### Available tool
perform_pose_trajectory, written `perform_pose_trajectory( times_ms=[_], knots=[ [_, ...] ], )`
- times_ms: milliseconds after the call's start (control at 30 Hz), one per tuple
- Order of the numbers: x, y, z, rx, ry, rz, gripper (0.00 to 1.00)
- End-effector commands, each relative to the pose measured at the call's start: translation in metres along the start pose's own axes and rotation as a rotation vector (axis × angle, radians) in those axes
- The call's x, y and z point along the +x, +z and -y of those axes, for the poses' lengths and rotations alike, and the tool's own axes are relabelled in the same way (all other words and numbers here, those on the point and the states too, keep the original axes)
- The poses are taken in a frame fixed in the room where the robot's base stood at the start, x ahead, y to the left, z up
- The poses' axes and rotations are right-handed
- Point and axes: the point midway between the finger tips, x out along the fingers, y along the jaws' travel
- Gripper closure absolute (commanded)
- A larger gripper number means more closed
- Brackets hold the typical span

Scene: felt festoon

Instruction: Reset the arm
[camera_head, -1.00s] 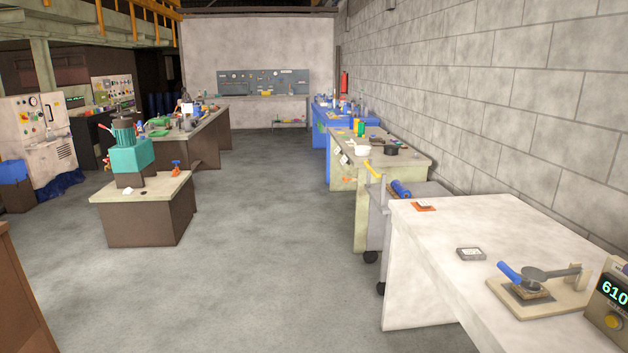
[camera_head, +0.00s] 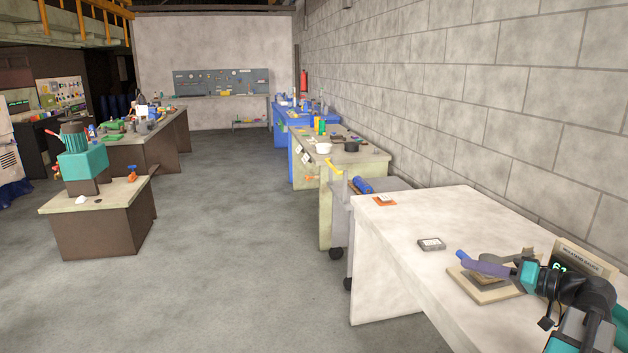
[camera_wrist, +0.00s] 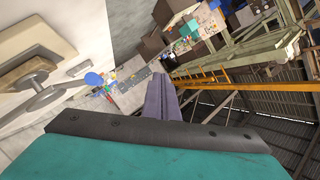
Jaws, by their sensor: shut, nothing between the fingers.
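My gripper (camera_head: 468,259) is at the lower right of the head view, in front of the press on the white table (camera_head: 400,228). Its purple fingers point left and hide part of the press. In the wrist view, the fingers of my gripper (camera_wrist: 155,82) lie together with nothing between them. The wrist view is tilted and looks out across the hall and up to the roof beams.
The press (camera_head: 493,293), with its pale base, stands on the white table beside a display box (camera_head: 562,262). A small grey box (camera_head: 431,244) and an orange pad (camera_head: 385,200) lie further left. The floor (camera_head: 230,260) left of the table is clear.

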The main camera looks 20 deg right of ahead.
Motion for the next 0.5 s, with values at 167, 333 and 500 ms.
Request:
perform_pose_trajectory(
  times_ms=[167,333,500],
  knots=[
    [0.063,0.045,-0.003,0.046,-0.058,0.096,1.00],
    [0.117,0.092,-0.005,0.086,-0.095,0.192,1.00],
    [0.166,0.147,-0.003,0.127,-0.119,0.299,1.00]
  ],
)
